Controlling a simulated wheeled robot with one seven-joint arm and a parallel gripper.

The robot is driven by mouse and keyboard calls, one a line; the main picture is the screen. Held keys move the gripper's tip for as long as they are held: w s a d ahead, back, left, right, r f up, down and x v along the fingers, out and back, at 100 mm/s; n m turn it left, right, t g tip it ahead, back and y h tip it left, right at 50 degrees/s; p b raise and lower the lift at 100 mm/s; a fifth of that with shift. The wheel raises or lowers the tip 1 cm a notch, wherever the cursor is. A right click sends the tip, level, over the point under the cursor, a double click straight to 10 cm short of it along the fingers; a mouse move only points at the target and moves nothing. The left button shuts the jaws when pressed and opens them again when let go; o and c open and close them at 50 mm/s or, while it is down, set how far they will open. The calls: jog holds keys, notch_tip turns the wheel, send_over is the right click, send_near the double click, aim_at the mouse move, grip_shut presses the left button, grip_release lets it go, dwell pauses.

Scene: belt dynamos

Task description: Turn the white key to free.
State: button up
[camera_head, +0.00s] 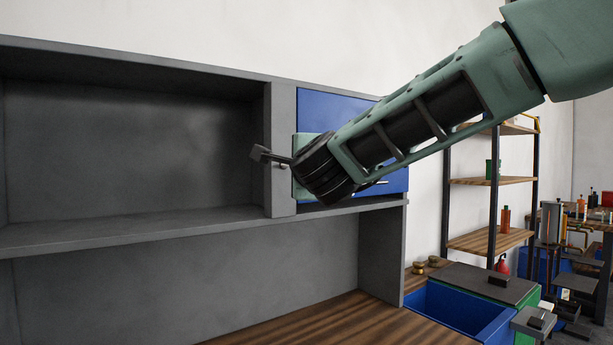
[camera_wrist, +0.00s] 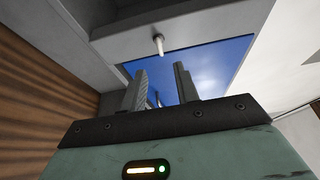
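In the wrist view, a small white peg-like piece (camera_wrist: 158,43), which looks like the white key, sticks out at the edge of the grey frame by the blue panel (camera_wrist: 212,66). I cannot read any mark for its positions. My gripper (camera_wrist: 159,77) is open, its two dark fingers apart. They point toward the blue panel, with the white piece beyond their tips and not between them. In the head view, the blue panel (camera_head: 335,106) is partly covered by my arm.
The grey cabinet (camera_head: 281,150) has a wide open bay left of the blue panel. A pale bar handle (camera_head: 372,183) shows on the panel. Below is a wooden worktop (camera_head: 345,322). A blue bin (camera_head: 455,308) and a shelf rack (camera_head: 485,181) stand to the right.

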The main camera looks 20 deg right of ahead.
jog(key=s+a, duration=0.1)
jog(key=s, duration=0.7)
jog(key=shift+b, duration=0.45)
jog(key=s+a+f+n+g+y, duration=0.45)
jog(key=a+f+n, duration=0.3)
jog(key=f, duration=0.25)
jog(key=s+a+f+n+g+y, duration=0.4)
jog(key=s+a+f+n, duration=0.2)
jog(key=f+n, duration=0.35)
jog(key=s+d+f+n+g+h, duration=0.2)
jog(key=s+d+f+n+g, duration=0.2)
jog(key=s+f, duration=0.4)
jog(key=s+d+f+n+g+h, duration=0.3)
jog(key=s+d+f+n+g, duration=0.1)
jog(key=s, duration=0.6)
notch_tip(320, 180, down, 4)
jog(key=shift+s+r+n+g, duration=0.15)
jog(key=shift+s+n+g, duration=0.2)
jog(key=shift+n+g, duration=0.6)
jog(key=shift+t, duration=0.3)
jog(key=shift+c, duration=0.2)
